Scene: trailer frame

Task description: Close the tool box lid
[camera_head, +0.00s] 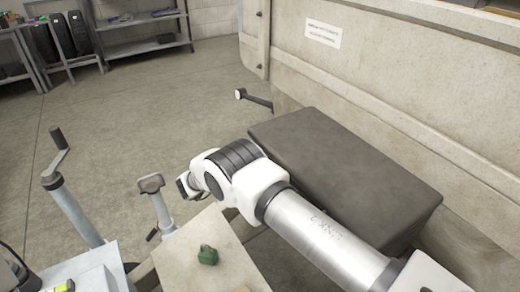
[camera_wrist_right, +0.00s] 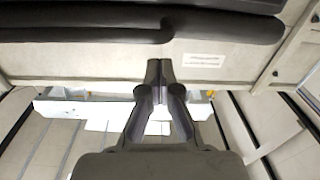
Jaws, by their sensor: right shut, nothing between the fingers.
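The tool box (camera_head: 345,175) is a long dark grey box beside the trailer's beige front wall in the head view. Its broad lid forms the top face and looks flat; I cannot tell whether a gap remains under it, as my right arm covers part of the near side. My right arm crosses in front of the box from the lower right. In the wrist view my right gripper (camera_wrist_right: 158,75) is shut and empty, with its fingertips together. It points towards a beige panel below a dark, rounded shape that I cannot identify for sure. My left gripper is out of view.
The trailer wall (camera_head: 400,90) with a white label (camera_head: 323,33) stands behind the box. A crank jack (camera_head: 70,195) and a beige plate with a small green object (camera_head: 207,255) are at the lower left. Shelves (camera_head: 140,35) stand far back; the floor between is open.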

